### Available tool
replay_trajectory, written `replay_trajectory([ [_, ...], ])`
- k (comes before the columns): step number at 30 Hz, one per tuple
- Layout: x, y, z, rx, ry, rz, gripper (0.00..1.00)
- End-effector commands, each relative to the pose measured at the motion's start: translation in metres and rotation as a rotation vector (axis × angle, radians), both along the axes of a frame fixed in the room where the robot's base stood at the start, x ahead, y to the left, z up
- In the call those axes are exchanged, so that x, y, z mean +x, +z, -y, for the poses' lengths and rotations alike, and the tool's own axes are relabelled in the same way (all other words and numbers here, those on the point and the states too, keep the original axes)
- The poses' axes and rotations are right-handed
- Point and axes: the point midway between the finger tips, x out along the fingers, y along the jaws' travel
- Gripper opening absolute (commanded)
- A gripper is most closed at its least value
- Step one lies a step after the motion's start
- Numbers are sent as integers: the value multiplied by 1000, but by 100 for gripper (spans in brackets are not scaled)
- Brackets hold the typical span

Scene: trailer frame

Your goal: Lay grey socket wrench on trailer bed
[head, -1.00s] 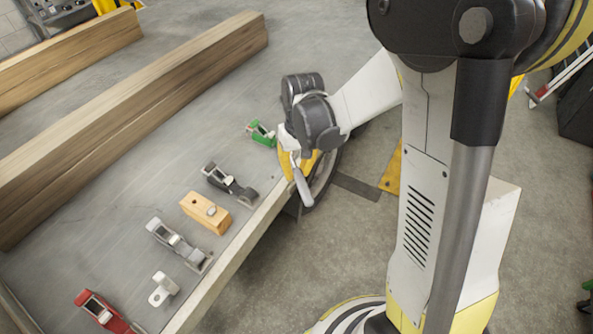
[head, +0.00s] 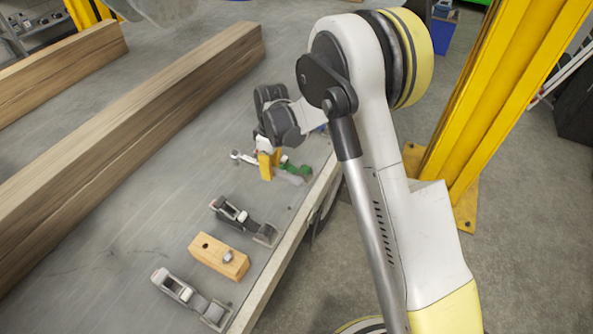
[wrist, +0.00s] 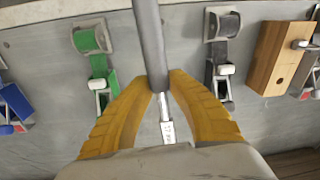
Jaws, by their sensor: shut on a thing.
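The grey socket wrench is in my gripper. In the wrist view its dark grey handle (wrist: 150,42) runs up from between the yellow fingertips (wrist: 160,84), and its bright metal shaft (wrist: 168,128) runs back toward the palm. My gripper is shut on it. I cannot tell whether the wrench touches the bed.
A green plane (wrist: 100,72) and a dark plane (wrist: 222,62) flank the wrench. A wooden plane (head: 218,257) and a grey plane (head: 190,298) lie nearer. A blue tool (wrist: 15,103) is on the far side. A long wooden beam (head: 140,105) crosses the bed; bare bed lies beside it.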

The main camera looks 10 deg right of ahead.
Motion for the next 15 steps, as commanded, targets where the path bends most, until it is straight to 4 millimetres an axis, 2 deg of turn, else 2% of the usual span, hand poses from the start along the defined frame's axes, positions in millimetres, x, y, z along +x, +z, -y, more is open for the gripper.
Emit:
replay_trajectory([
  [1, 4, -7, -8, 2, 45, 0, 0],
  [5, 9, -13, -19, 4, 112, 1, 0],
  [11, 10, -22, -20, 5, 123, 1, 0],
  [15, 10, -35, -20, 4, 121, 1, 0],
])
